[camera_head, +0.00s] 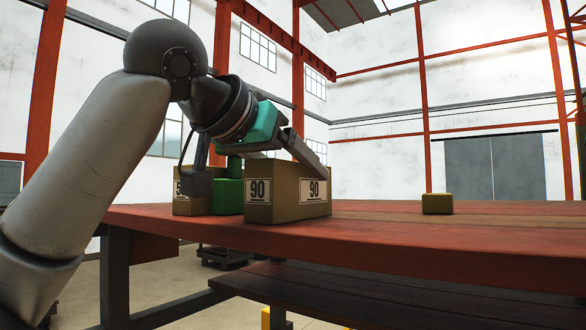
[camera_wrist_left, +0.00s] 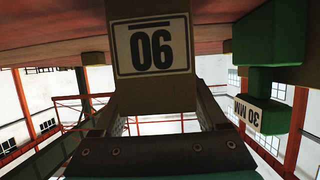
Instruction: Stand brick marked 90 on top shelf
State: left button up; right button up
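A tan brick marked 90 (camera_head: 287,201) is at the near edge of the red table top (camera_head: 400,235), upright; I cannot tell whether it rests there or is just clear of it. My left gripper (camera_head: 305,158) reaches it from above. In the left wrist view the brick (camera_wrist_left: 153,60) lies between the two fingers of the gripper (camera_wrist_left: 160,105), which sit against its sides. My right gripper is in neither view.
A green block (camera_head: 229,197) stands between the two bricks; the wrist view shows a green fixture (camera_wrist_left: 273,80) with a small label. A small yellow block (camera_head: 437,204) sits farther right. The table's right part is clear. A lower shelf (camera_head: 330,292) runs beneath.

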pick_arm(q)
jog(key=shift+o, duration=1)
jog(key=shift+f, duration=0.15)
